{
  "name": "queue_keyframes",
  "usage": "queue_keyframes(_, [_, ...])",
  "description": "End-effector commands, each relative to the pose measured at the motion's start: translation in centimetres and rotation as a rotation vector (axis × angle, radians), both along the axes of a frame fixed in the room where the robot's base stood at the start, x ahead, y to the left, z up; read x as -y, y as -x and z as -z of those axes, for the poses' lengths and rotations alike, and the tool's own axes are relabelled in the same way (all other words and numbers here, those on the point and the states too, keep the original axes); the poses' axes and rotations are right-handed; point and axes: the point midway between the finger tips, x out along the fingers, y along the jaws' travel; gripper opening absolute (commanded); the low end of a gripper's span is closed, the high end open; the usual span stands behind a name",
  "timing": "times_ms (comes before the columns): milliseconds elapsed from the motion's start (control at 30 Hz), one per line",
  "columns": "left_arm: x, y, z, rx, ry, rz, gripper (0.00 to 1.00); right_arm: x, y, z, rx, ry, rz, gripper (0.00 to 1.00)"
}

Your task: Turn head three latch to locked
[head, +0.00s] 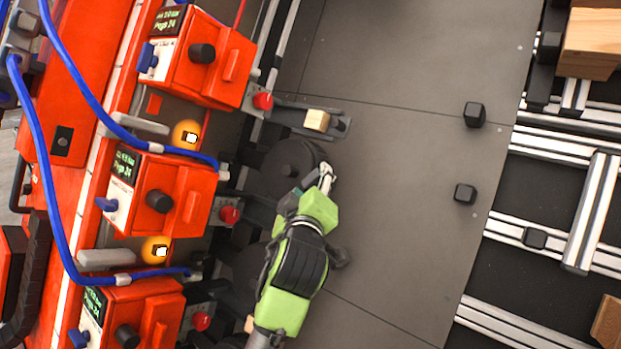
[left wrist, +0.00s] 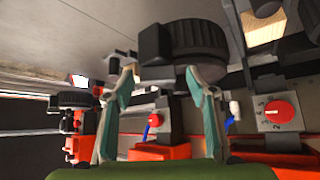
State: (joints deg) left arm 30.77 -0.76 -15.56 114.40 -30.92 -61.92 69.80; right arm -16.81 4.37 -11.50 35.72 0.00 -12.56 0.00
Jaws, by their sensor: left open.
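Three orange head units stand in a row at left in the head view: an upper one (head: 206,65), a middle one (head: 167,200) and a lower one (head: 160,305). My left gripper (head: 325,180) is beside a dark round disc (head: 283,160). In the left wrist view, the open fingers (left wrist: 160,78) stand apart, with a black ribbed knob and block (left wrist: 185,45) ahead. No held object shows.
Blue hoses (head: 70,60) loop over the units, and orange-yellow lamps (head: 187,134) sit between them. A small wooden block (head: 317,120) rests on a bracket above the gripper. The grey plate (head: 400,150) at right is mostly clear, with black blocks (head: 474,114) near its edge.

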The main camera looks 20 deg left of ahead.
Motion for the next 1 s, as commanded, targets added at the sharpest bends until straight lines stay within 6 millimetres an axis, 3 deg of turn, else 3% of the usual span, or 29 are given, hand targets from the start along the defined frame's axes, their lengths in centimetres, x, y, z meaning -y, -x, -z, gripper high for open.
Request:
queue_keyframes(300, [0.0, 0.1, 0.0, 0.001, 0.0, -0.001, 0.51, 0.5, 1.5, 0.1, -0.02, 0.007, 0.0, 0.4])
queue_keyframes(333, [0.1, 0.1, 0.0, 0.001, 0.0, -0.001, 0.49, 0.5, 1.5, 0.1, -0.022, 0.007, -0.001, 0.4])
queue_keyframes(467, [0.1, 0.1, 0.0, 0.001, 0.0, -0.001, 0.15, 0.7, 1.6, 0.1, -0.022, 0.009, -0.001, 0.4])
queue_keyframes(500, [0.1, 0.1, 0.0, 0.001, 0.0, -0.001, 0.13, 0.7, 1.5, 0.1, -0.022, 0.009, -0.001, 0.4])
queue_keyframes(1000, [-0.2, 0.1, 0.4, 0.032, -0.087, 0.048, 0.13, 0.6, 0.7, 0.7, -0.01, 0.007, 0.0, 0.4])
